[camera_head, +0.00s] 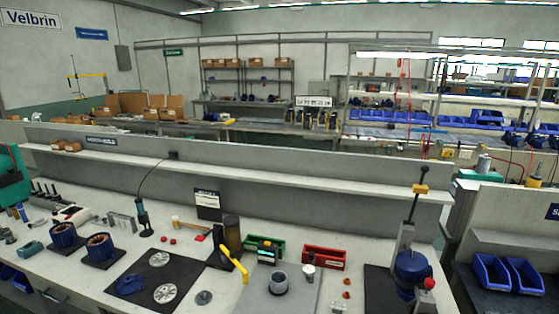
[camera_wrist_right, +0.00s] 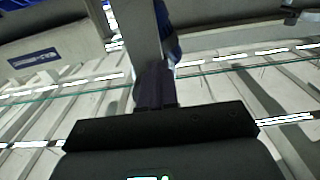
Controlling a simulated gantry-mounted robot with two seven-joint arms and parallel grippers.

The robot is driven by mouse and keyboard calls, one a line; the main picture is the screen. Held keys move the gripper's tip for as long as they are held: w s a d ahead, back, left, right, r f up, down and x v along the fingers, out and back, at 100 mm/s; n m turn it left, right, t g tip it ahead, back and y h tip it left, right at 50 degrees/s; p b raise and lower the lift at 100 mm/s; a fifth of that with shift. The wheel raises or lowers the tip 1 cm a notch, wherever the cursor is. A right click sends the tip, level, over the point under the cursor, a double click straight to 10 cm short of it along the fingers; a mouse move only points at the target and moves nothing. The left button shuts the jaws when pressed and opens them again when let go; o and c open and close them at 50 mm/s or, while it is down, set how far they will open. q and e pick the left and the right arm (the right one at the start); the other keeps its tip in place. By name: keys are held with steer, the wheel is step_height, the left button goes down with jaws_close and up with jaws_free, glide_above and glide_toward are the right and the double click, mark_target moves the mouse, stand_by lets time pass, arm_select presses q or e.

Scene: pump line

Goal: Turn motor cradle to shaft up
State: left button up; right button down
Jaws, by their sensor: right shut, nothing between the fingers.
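What looks like the motor cradle (camera_head: 405,262) stands at the right end of the bench, a grey upright holding a rounded blue motor body (camera_head: 412,268). A red knob (camera_head: 429,284) sits at its lower right side. I cannot tell which way the motor shaft points. My right gripper (camera_wrist_right: 155,80) shows only in the right wrist view, its dark fingers together and empty. A grey bar (camera_wrist_right: 138,30) and a blue part (camera_wrist_right: 167,35) show beyond the fingers; whether they touch is unclear. My left gripper is not in view.
Blue-wound stators (camera_head: 100,246) stand at left.

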steer(key=p+v, duration=0.3)
steer(key=v, duration=0.2)
steer(key=shift+s+a+f+p, duration=0.1)
steer(key=shift+s+f+p, duration=0.05)
steer(key=shift+s+p, duration=0.2)
steer(key=w+d+b, duration=0.4)
steer(key=w+b, duration=0.1)
steer(key=b, duration=0.7)
steer(key=shift+b, duration=0.3)
stand_by(0.4)
